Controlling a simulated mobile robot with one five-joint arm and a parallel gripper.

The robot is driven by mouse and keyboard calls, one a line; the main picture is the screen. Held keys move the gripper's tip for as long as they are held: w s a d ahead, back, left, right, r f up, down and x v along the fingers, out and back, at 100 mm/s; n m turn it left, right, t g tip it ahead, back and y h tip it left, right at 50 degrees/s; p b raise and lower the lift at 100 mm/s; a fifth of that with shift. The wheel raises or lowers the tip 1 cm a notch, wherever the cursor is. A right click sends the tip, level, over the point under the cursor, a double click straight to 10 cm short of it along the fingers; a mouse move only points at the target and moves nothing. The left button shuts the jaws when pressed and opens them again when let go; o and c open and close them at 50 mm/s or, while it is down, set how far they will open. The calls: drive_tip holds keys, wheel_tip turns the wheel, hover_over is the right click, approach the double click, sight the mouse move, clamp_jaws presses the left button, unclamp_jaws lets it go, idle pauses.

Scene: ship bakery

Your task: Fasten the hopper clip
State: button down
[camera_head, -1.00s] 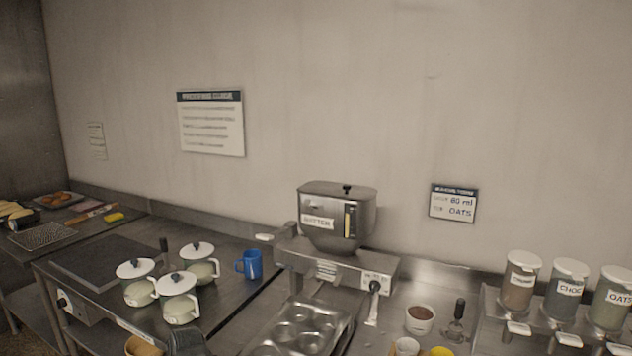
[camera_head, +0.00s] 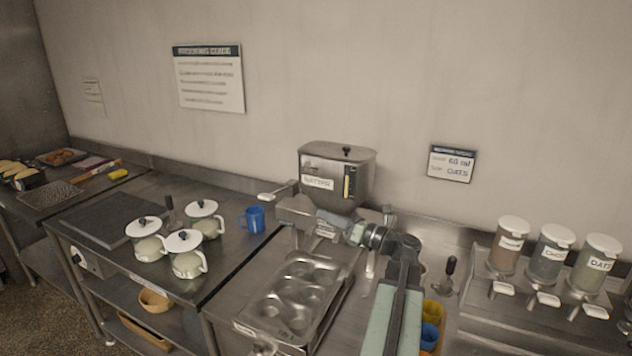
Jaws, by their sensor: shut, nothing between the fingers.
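The batter hopper (camera_head: 362,165) is a grey metal bin with a black lid knob and a label. It stands on its dispenser against the wall. A pale-tipped lever (camera_head: 270,196) sticks out at its left. I cannot tell which part is the clip, or whether it is fastened; it may be hidden behind my arm. My arm rises from the lower right and bends left across the dispenser front. My gripper (camera_head: 330,222) is at the hopper's lower front, shut and empty. I cannot tell whether it touches the dispenser.
A muffin tray (camera_head: 258,312) lies before the dispenser. A blue mug (camera_head: 253,219) and several lidded pots (camera_head: 187,262) stand left. Ingredient dispensers (camera_head: 552,255) stand right. A dark-handled tool (camera_head: 448,275) and colored cups (camera_head: 431,335) are right of my arm.

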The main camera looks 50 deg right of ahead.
drive_tip(key=s+d+r+m, duration=0.1)
drive_tip(key=s+d+r+m+t, duration=0.1)
drive_tip(key=shift+s+d+h, duration=0.4)
drive_tip(key=shift+w, duration=0.1)
drive_tip(key=w+r+p, duration=0.5)
drive_tip(key=w, duration=0.5)
drive_tip(key=shift+d+r+p, duration=0.2)
drive_tip(key=shift+p, duration=0.1)
